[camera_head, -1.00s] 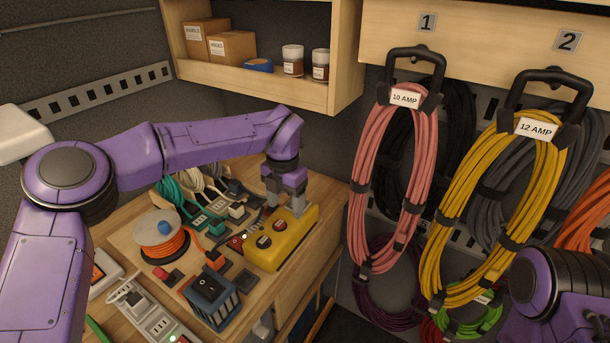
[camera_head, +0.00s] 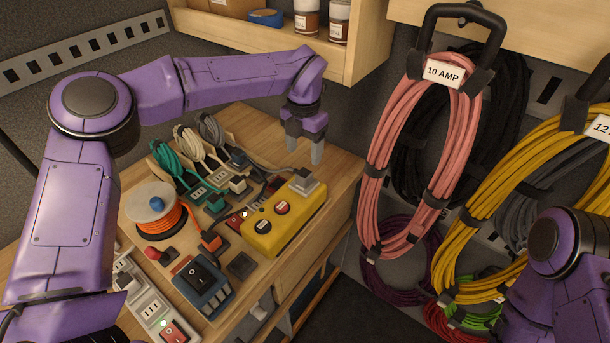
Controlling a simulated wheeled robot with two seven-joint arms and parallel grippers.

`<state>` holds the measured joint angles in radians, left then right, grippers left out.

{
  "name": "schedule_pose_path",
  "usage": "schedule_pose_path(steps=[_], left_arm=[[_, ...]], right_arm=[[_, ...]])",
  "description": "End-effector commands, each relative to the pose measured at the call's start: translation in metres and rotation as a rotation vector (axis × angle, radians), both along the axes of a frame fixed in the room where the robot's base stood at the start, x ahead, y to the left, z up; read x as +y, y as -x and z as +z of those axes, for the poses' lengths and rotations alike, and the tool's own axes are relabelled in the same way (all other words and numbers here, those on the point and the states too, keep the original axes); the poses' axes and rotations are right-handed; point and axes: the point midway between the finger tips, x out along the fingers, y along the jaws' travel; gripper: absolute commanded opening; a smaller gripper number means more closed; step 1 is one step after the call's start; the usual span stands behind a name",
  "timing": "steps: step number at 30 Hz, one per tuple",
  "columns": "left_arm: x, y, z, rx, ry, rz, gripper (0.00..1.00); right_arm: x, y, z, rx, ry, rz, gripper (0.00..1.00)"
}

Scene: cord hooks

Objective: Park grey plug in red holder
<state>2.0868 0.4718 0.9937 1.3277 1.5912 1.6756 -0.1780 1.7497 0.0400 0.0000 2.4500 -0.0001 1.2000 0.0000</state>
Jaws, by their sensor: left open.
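The grey plug (camera_head: 303,182) sits at the far right end of the yellow box (camera_head: 285,219), with a grey cord running to it from the back. My left gripper (camera_head: 303,153) is open and empty, fingers pointing down, just above and behind the plug and apart from it. I cannot clearly make out a red holder; a small red part (camera_head: 234,221) shows left of the yellow box, partly hidden. My right arm shows at the lower right, but its gripper is out of view.
An orange cord reel (camera_head: 157,213), a blue block with a black switch (camera_head: 200,282) and a power strip (camera_head: 150,310) stand left. Coiled cords (camera_head: 418,160) hang on the right.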

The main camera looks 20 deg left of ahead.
Motion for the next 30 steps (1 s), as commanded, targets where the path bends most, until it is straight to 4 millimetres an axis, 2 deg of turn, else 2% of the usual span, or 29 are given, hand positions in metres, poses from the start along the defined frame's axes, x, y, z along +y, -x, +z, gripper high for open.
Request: schedule_pose_path(steps=[5, 13, 15, 18, 24, 30], left_arm=[[-0.001, 0.0, -0.011, 0.002, -0.001, -0.003, 0.66], [-0.001, 0.0, -0.051, 0.001, 0.0, -0.002, 0.66], [-0.001, 0.0, -0.066, 0.0, 0.0, -0.002, 0.66], [-0.001, 0.0, -0.077, 0.0, 0.0, -0.003, 0.66], [-0.001, 0.0, -0.089, -0.001, 0.0, -0.003, 0.66], [-0.001, 0.0, -0.09, -0.001, 0.0, -0.003, 0.66]], right_arm=[[0.0, 0.0, 0.0, 0.0, 0.0, 0.0, 0.43], [0.0, 0.0, 0.0, 0.0, 0.0, 0.0, 0.43], [0.0, 0.0, -0.011, -0.001, 0.001, 0.0, 0.43], [0.0, 0.0, -0.018, 0.0, 0.0, 0.0, 0.43], [0.0, 0.0, -0.025, 0.0, 0.0, 0.0, 0.43], [0.0, 0.0, -0.024, 0.0, 0.0, 0.0, 0.43]])
